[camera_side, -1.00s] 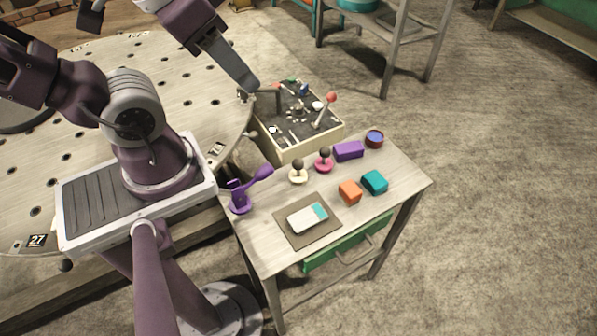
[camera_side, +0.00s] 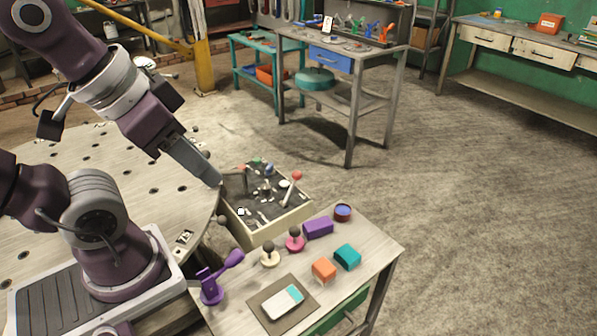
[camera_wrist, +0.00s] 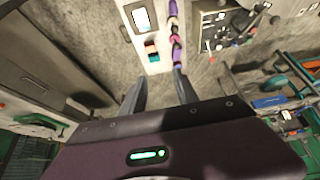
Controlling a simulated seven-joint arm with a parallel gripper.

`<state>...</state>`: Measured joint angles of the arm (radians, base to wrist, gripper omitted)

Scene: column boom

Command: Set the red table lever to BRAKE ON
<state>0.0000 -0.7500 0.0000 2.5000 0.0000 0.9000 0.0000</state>
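A lever with a red ball knob (camera_side: 297,175) rises, tilted, at the right side of a dark-topped control box in the side view. A shorter red-topped part (camera_side: 240,168) stands at the box's far left. On the grey table, a lever with a pinkish-red base and dark knob (camera_side: 294,240) stands beside a cream one (camera_side: 270,256). No BRAKE ON label is readable. My gripper (camera_side: 216,182) hangs by the box's left corner, apart from the red-knobbed lever. In the wrist view my gripper (camera_wrist: 158,90) shows two spread fingers with nothing between them.
The control box (camera_side: 258,232) holds several other small levers and knobs. The table also carries a purple lever (camera_side: 220,278), purple block (camera_side: 318,228), blue-topped pot (camera_side: 343,211), orange block (camera_side: 323,269), teal block (camera_side: 347,257) and a white device (camera_side: 283,301).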

